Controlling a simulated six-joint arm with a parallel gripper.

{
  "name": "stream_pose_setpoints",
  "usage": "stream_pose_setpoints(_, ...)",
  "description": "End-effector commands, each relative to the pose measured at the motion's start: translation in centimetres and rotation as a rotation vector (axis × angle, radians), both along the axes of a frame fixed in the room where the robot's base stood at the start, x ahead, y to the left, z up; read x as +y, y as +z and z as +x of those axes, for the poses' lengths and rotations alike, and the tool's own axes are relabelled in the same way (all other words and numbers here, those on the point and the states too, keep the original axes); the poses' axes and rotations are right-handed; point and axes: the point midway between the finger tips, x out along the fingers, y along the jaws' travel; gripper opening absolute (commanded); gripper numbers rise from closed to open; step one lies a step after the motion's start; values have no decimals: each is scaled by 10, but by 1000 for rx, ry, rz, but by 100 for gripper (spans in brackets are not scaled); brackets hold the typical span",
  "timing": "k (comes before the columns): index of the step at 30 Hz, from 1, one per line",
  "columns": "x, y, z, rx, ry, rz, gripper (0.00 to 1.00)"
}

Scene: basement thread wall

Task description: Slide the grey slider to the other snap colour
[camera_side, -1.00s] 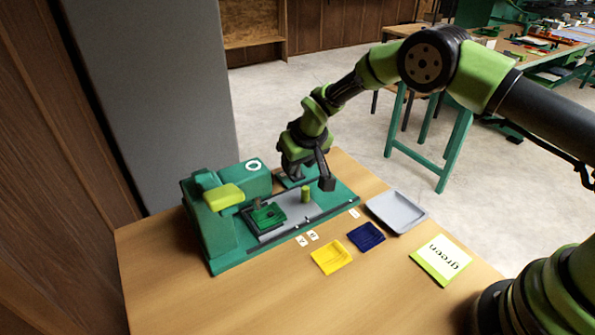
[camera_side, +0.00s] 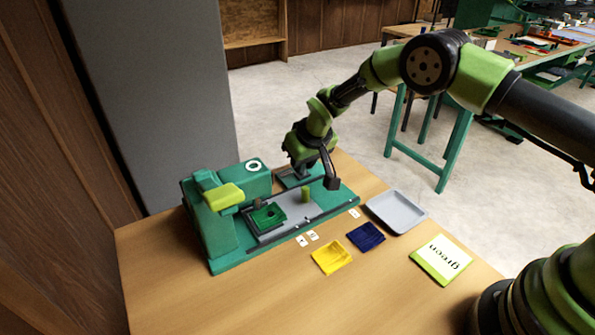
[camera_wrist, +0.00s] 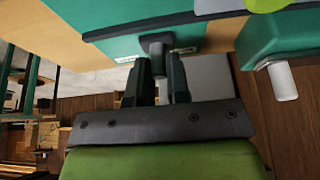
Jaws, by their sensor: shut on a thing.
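The green machine (camera_side: 225,262) stands on the table, with a grey plate (camera_side: 300,217) on its base. A dark grey slider knob (camera_wrist: 155,42) shows in the wrist view on the green base. My gripper (camera_wrist: 157,68) is shut on it, with a finger on either side of its stem. In the side view my gripper (camera_side: 299,174) is at the far edge of the base, and its fingertips and the slider are mostly hidden there. I cannot make out the snap colours.
A green square holder (camera_side: 268,216) and an upright green peg (camera_side: 305,195) are on the plate. The table's front is clear.

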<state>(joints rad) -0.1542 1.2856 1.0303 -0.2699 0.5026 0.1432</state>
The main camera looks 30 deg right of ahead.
Motion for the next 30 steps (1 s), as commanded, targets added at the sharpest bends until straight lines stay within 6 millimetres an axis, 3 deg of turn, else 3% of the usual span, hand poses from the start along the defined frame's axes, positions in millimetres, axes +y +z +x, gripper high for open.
stream_pose_setpoints(13, -29, 0, 0, 0, -3, 0, 1)
stream_pose_setpoints(24, -33, 1, 0, 0, -1, -1, 1)
stream_pose_setpoints(25, -33, 1, 0, 0, -2, 0, 23)
stream_pose_setpoints(27, -33, 0, 0, 0, -2, 0, 40)
stream_pose_setpoints(30, -33, 0, 0, 0, -1, -1, 43)
